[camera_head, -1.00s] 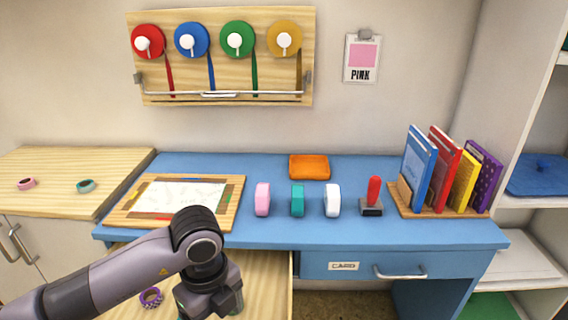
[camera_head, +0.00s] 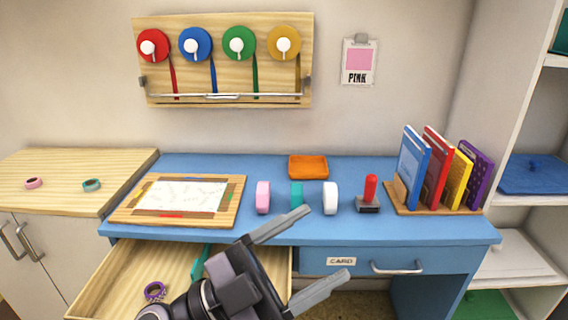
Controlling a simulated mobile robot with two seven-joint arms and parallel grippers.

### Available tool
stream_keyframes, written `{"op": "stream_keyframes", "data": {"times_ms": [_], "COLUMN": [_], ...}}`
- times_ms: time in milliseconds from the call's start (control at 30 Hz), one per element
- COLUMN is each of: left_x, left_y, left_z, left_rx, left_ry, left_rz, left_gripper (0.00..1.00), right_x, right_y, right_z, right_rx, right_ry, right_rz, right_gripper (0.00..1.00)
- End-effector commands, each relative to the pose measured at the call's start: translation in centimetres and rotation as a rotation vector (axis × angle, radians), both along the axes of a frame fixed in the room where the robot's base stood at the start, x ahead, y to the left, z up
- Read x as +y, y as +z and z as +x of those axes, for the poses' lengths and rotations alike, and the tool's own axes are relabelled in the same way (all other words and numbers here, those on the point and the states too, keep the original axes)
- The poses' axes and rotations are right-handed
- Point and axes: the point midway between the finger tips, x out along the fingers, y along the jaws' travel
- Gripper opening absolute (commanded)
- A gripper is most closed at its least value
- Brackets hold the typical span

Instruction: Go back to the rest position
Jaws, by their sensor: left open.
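My left gripper (camera_head: 330,242) is in the lower middle of the head view, with its two long grey fingers spread apart and nothing between them. It is in front of the blue desk (camera_head: 270,237), over the right side of the open drawer (camera_head: 120,278). One fingertip overlaps the lower part of a teal tape roll (camera_head: 297,190) in the picture. My right gripper does not show.
A pink roll (camera_head: 263,197), a white roll (camera_head: 330,197) and a red-handled stamp (camera_head: 369,193) stand on the desk. A framed board (camera_head: 233,187) lies at left, an orange tray (camera_head: 308,166) behind. The drawer holds a purple roll (camera_head: 155,291) and a teal item (camera_head: 199,264).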

Motion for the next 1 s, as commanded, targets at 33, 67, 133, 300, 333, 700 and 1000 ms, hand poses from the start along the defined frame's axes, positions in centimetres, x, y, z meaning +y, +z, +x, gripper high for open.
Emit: {"op": "stream_keyframes", "data": {"times_ms": [33, 67, 133, 300, 333, 700, 1000], "left_x": [1.6, 2.6, 5.1, 11.8, 12.9, 23.5, 25.7], "left_y": [0.5, 0.7, 0.6, -2.4, -3.4, -19.1, -27.2], "left_z": [1.1, 1.8, 3.5, 6.6, 7.0, 2.9, -6.4], "left_rx": [0.047, 0.074, 0.147, 0.375, 0.422, 1.110, 1.556], "left_ry": [0.088, 0.144, 0.277, 0.603, 0.659, 1.164, 1.216], "left_rz": [-0.076, -0.116, -0.193, -0.296, -0.301, -0.075, 0.271], "left_gripper": [0.77, 0.77, 0.77, 0.77, 0.77, 0.77, 0.77], "right_x": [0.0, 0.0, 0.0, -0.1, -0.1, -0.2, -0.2], "right_y": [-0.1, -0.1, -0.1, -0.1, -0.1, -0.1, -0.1], "right_z": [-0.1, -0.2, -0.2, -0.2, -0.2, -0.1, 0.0], "right_rx": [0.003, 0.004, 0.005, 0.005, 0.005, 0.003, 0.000], "right_ry": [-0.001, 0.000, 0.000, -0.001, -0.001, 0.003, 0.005], "right_rz": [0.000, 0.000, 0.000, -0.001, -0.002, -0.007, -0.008], "right_gripper": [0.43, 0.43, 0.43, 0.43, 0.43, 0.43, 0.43]}}
